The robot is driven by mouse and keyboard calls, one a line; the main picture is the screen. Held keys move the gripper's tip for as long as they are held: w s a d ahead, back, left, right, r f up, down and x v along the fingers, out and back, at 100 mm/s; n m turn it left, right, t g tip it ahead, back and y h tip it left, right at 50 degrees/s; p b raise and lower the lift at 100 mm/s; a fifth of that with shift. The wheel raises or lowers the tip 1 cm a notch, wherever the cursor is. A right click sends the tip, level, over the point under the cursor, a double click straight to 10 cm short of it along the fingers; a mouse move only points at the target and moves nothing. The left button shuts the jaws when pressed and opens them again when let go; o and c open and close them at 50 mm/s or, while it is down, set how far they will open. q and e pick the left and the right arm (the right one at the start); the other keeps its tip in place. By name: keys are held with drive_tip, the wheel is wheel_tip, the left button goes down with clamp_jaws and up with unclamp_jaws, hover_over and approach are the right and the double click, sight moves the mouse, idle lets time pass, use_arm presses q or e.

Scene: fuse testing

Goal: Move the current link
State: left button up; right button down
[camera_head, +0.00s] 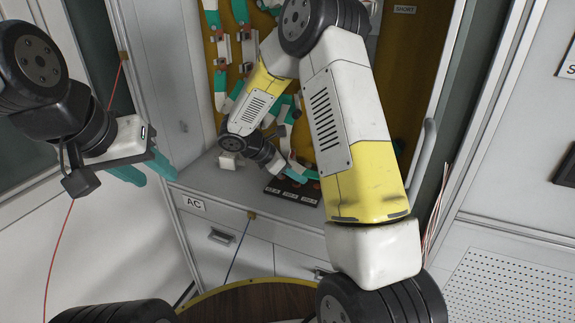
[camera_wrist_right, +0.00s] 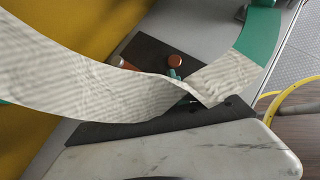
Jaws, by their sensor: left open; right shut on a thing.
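My right gripper (camera_wrist_right: 186,98) is shut on the current link, a pale, wavy, flexible strip (camera_wrist_right: 85,80) with a teal section (camera_wrist_right: 258,40), in the right wrist view. The strip crosses that view and is pinched or twisted near the middle. A dark block (camera_wrist_right: 150,58) with an orange-brown round part (camera_wrist_right: 175,61) lies behind it.
The grey cabinet (camera_head: 205,175) has a yellow back panel carrying several teal-and-white links (camera_head: 219,85). A dark labelled block (camera_head: 293,191) rests on its ledge. A door handle (camera_head: 423,155) stands at the right. A red wire (camera_head: 62,240) hangs at the left.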

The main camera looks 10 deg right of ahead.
drive_tip(key=shift+d, duration=0.1)
drive_tip(key=d+n+t, duration=0.1)
drive_tip(key=s+d+n+t, duration=0.1)
drive_tip(key=d+n+y, duration=0.1)
drive_tip(key=n, duration=0.1)
drive_tip(key=shift+s+d+t, duration=0.2)
drive_tip(key=shift+s+t, duration=0.1)
drive_tip(key=shift+t, duration=0.1)
drive_tip(key=shift+d+n+t+y, duration=0.4)
drive_tip(key=shift+d+n+t, duration=0.1)
drive_tip(key=shift+d+n, duration=0.25)
drive_tip(key=shift+a, duration=0.1)
drive_tip(key=c, duration=1.3)
unclamp_jaws()
drive_tip(key=shift+o, duration=0.2)
drive_tip(key=shift+v, duration=3.95)
